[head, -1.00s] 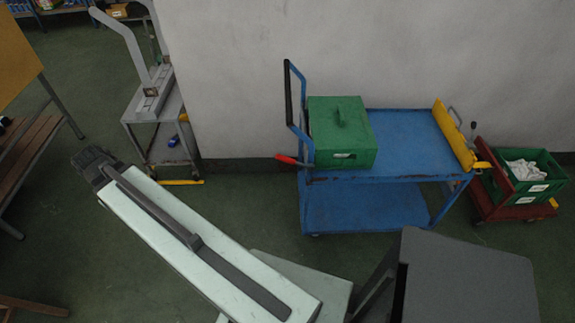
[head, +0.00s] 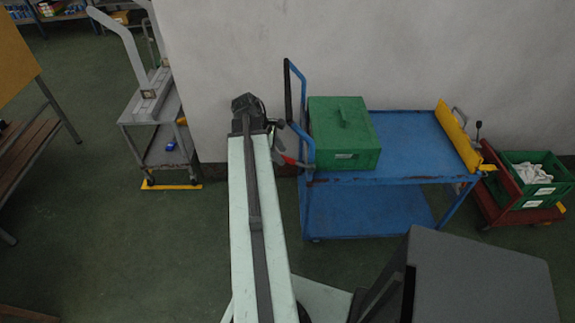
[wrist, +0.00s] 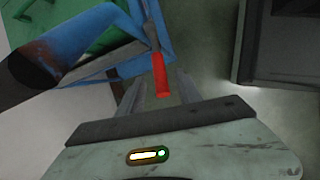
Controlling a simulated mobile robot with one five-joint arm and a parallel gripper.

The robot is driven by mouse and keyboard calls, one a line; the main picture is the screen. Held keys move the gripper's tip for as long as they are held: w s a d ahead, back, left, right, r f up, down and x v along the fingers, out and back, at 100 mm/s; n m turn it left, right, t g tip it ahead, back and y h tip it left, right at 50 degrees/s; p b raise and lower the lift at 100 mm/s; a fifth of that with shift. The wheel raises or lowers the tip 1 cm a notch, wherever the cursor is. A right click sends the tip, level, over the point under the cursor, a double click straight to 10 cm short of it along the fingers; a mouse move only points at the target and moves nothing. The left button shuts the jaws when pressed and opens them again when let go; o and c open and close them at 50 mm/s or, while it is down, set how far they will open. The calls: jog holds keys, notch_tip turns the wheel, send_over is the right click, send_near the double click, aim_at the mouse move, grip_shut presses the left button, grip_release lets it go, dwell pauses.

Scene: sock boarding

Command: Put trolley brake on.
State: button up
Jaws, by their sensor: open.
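The blue trolley (head: 370,205) stands against the wall in the head view, with its blue push handle at its left end. A red-tipped brake lever (head: 291,161) sticks out at that end, below the handle. It also shows in the wrist view as a red grip (wrist: 160,76) on a thin metal bar. My gripper (head: 277,138) is at the trolley's left end, beside the lever. In the wrist view the red grip appears between my two open fingers (wrist: 158,92). I cannot tell whether either finger touches it.
A green box (head: 343,150) sits on the trolley's top deck, and a yellow board (head: 456,135) stands at its right end. A red cart (head: 505,205) with a green crate is further right. A grey trolley (head: 160,130) stands left.

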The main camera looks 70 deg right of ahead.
aim_at(294, 162)
jog(key=b+x, duration=0.5)
jog(key=x, duration=0.1)
jog(key=shift+f, duration=0.2)
grip_shut()
dwell(1.0)
